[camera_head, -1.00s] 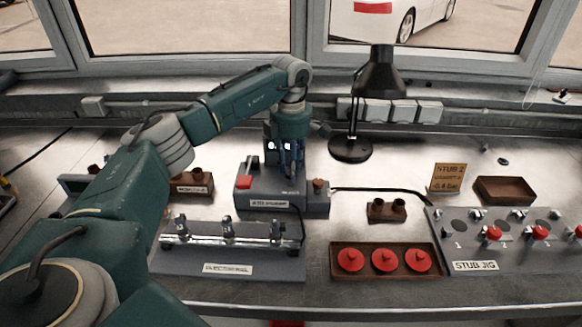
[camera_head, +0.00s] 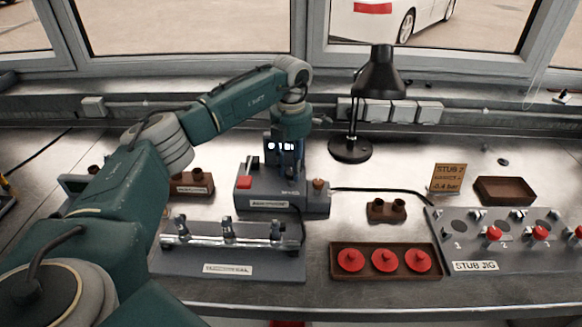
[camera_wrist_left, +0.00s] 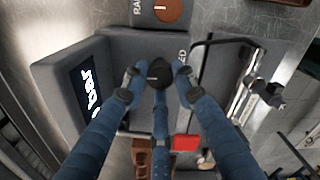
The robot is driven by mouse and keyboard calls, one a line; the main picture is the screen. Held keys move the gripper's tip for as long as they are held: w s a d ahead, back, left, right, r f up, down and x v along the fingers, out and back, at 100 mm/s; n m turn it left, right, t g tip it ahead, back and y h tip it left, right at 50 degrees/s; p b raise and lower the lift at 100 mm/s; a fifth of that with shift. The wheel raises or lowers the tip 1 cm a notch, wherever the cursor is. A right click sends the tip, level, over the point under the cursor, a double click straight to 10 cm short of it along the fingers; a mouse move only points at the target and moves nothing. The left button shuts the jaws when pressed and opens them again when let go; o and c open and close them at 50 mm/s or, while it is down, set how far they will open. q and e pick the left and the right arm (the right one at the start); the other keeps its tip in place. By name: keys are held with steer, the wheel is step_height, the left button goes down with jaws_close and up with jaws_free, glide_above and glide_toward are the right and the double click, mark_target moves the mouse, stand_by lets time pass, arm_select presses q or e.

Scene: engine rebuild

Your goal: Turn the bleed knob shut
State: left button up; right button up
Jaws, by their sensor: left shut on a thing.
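The grey pump unit (camera_head: 262,200) stands mid-bench, with a lit display (camera_head: 280,146) at its back. My left gripper (camera_head: 291,160) reaches down onto this unit from above. In the left wrist view, the black bleed knob (camera_wrist_left: 159,72) sits between the blue fingers of my left gripper (camera_wrist_left: 160,80), beside a label ending in "ED". The fingers are closed around the knob. In the head view the knob is hidden behind the gripper. My right gripper is not in view.
A red button (camera_head: 244,182) and a brown knob (camera_head: 319,184) are close by on the unit. A rail fixture (camera_head: 228,264) lies in front, and a black lamp (camera_head: 350,150) stands at the back right. A tray of red caps (camera_head: 384,275) and the stub jig (camera_head: 468,250) are to the right.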

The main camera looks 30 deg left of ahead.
mark_target(291, 171)
arm_select(q)
steer(key=shift+r, duration=0.1)
steer(key=o, duration=1.2)
steer(key=shift+c, duration=0.2)
step_height(291, 171, up, 12)
